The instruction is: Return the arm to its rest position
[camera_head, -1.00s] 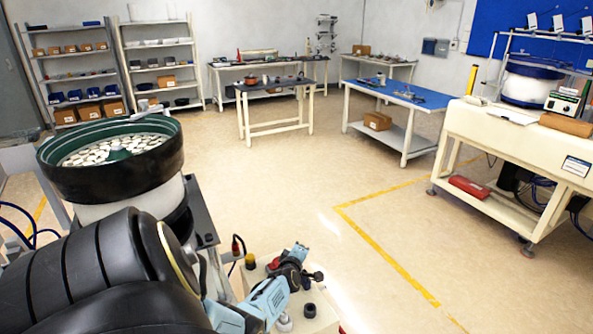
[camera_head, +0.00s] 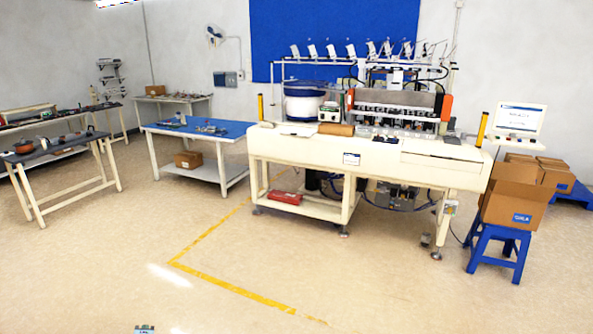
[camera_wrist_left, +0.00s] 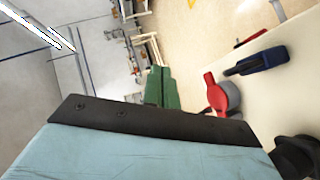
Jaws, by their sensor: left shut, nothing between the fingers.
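My left gripper (camera_wrist_left: 161,86) shows in the left wrist view as two green fingers side by side, closed together with nothing between them. The light blue wrist body and its black edge fill the bottom of that view. In the head view only a small light blue piece (camera_head: 145,329), apparently part of my arm, shows at the bottom edge. My right gripper is in neither view.
In the left wrist view, a pale surface (camera_wrist_left: 283,88) at right carries a red and grey item (camera_wrist_left: 222,93) and a dark blue item (camera_wrist_left: 257,62). The head view shows a blue-topped table (camera_head: 195,131), a long cream machine (camera_head: 365,158) and open floor in front.

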